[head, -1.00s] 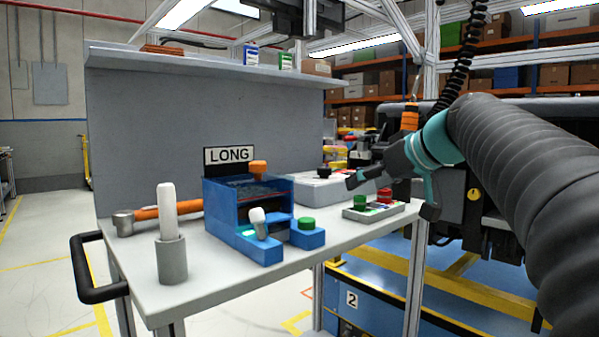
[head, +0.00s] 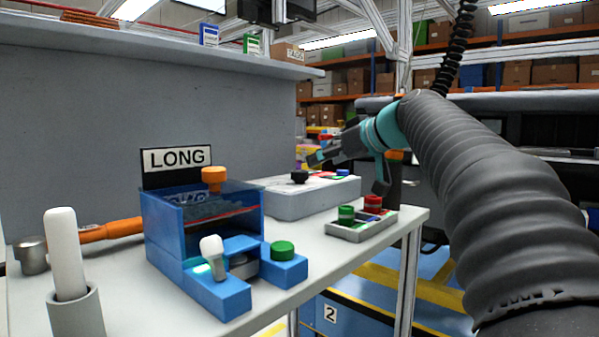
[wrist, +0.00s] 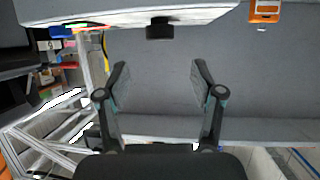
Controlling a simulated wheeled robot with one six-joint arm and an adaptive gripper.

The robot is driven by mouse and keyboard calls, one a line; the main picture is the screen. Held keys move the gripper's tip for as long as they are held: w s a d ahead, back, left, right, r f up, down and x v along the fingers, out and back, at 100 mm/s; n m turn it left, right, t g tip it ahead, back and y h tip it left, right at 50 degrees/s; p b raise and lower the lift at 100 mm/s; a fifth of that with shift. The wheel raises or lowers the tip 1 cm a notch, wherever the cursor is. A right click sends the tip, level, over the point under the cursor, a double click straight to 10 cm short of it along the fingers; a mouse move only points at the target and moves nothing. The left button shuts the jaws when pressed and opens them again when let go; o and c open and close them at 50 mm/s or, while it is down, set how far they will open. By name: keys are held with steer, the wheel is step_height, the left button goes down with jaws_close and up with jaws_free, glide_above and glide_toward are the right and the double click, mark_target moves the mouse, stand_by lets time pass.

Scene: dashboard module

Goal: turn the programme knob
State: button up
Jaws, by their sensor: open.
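A black knob (head: 299,176) stands on top of the grey box (head: 300,203) at the back right of the bench. The knob also shows at the top of the wrist view (wrist: 160,28), on the box's edge. I see no marking that names it as the programme knob. My gripper (head: 347,172) is by the right side of the grey box in the head view. In the wrist view my gripper (wrist: 161,76) has its two fingers spread and empty. The knob lies beyond the fingertips, roughly centred between them, and is not touched.
A blue unit (head: 215,290) with an orange knob (head: 214,176), a white lever (head: 212,249) and a green button (head: 282,250) stands under a LONG sign (head: 177,158). A grey tray (head: 362,230) holds green and red pieces. A hammer (head: 110,230) lies at left.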

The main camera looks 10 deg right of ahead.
mark_target(300, 171)
steer(key=x, duration=1)
steer(key=shift+c, duration=0.3)
steer(key=c, duration=1.1)
